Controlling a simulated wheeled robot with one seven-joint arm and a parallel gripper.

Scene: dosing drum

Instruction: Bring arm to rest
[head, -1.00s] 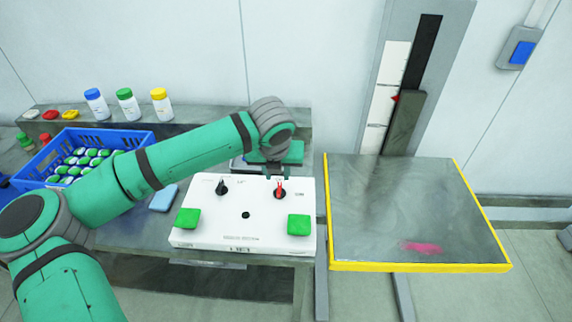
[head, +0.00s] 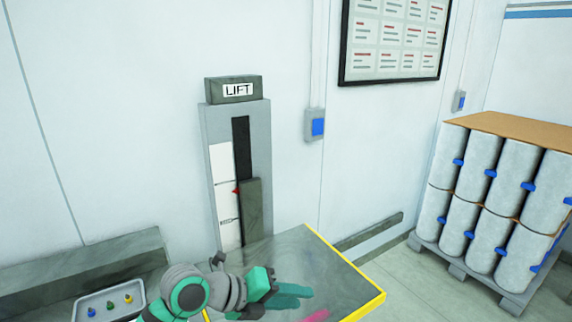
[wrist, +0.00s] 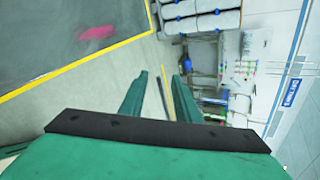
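My arm shows at the bottom of the head view, folded low. My gripper (head: 302,296) points right over the grey lift table in the head view. In the wrist view my gripper (wrist: 160,82) has its two green fingers apart. No object is between them; floor and distant furniture show through the gap. The lift table (head: 340,277) has yellow edges and a pink smear (head: 317,315). Its corner and the pink smear also show at the upper left of the wrist view, apart from the fingers.
The lift column (head: 257,215) with its LIFT sign stands behind the table. A small tray (head: 82,313) with coloured pieces is at the lower left. Stacked white drums (head: 482,165) on a pallet stand at the right. Open floor lies between table and pallet.

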